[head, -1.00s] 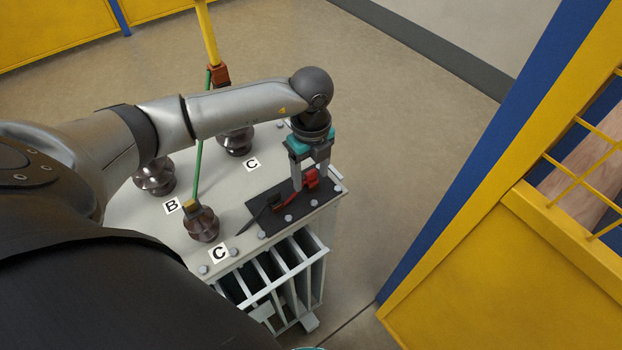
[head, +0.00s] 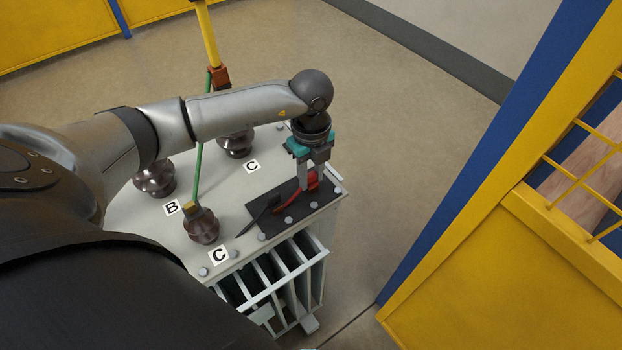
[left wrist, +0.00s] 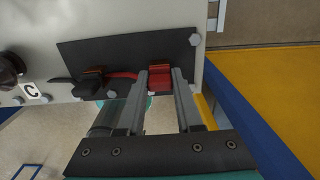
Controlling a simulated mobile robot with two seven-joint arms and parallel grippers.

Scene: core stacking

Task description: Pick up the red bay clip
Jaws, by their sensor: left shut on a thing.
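The red bay clip (head: 312,182) is at the right end of a dark mat (head: 289,213) on top of the grey transformer-like cabinet. A red cable runs left from it along the mat. My left gripper (head: 311,185) points down over the clip and is shut on it, one finger on each side. In the left wrist view the red clip (left wrist: 160,88) sits between the two fingers (left wrist: 163,80), over the dark mat (left wrist: 120,55). The clip's underside is hidden, so I cannot tell whether it touches the mat. My right gripper is not in view.
A black clip (head: 270,201) lies on the mat, left of the red one. Brown bushings (head: 201,224) and a green cable (head: 199,155) stand on the cabinet top (head: 225,195). A yellow and blue fence (head: 490,270) stands at the right.

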